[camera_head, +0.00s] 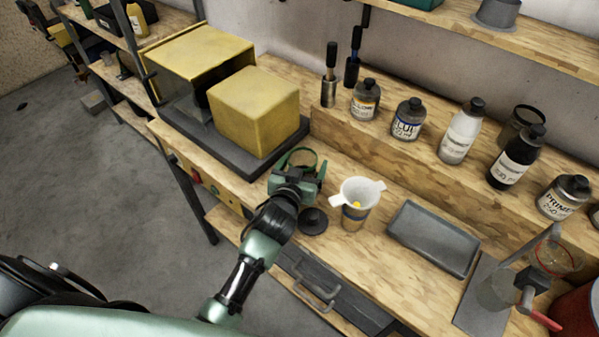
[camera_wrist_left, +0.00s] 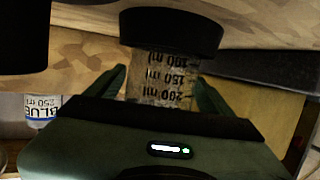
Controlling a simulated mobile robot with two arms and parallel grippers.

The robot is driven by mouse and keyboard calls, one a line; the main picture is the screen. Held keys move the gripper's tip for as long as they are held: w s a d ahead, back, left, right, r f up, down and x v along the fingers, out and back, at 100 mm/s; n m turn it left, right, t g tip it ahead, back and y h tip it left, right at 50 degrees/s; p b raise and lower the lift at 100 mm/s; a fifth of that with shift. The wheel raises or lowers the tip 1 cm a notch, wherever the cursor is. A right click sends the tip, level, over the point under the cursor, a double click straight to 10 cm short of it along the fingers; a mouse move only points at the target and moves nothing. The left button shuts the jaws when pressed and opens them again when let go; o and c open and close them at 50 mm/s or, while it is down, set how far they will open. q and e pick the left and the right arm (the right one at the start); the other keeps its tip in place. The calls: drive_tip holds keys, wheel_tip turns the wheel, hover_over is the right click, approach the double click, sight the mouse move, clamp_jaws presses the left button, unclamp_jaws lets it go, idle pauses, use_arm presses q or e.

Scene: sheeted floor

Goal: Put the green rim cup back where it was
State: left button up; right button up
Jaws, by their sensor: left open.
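My left gripper (camera_head: 300,172) is low over the bench, left of the white strainer. Its jaws are open. A green rim (camera_head: 297,150), apparently the cup's, shows just behind the fingers; the gripper hides most of what is below. In the left wrist view a clear cup with upside-down ml marks (camera_wrist_left: 160,83) sits between the two green fingers (camera_wrist_left: 160,98). A black round part (camera_wrist_left: 172,30) covers one end of it; I cannot tell whether it belongs to the cup. My right gripper is not in view.
A white strainer (camera_head: 350,188) sits in a labelled cup close to the right. A black lid (camera_head: 313,222) lies nearby at the bench edge. A grey tray (camera_head: 434,238) is further right. Yellow boxes (camera_head: 255,110) stand behind left. Several paint bottles (camera_head: 407,120) line the raised shelf.

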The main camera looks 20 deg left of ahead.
use_arm(q)
drive_tip(key=b+v, duration=0.1)
drive_tip(key=v, duration=0.9)
drive_tip(key=shift+s+b, duration=0.35)
drive_tip(key=shift+s, duration=0.1)
drive_tip(key=shift+s+r, duration=0.2)
drive_tip(key=shift+s, duration=0.25)
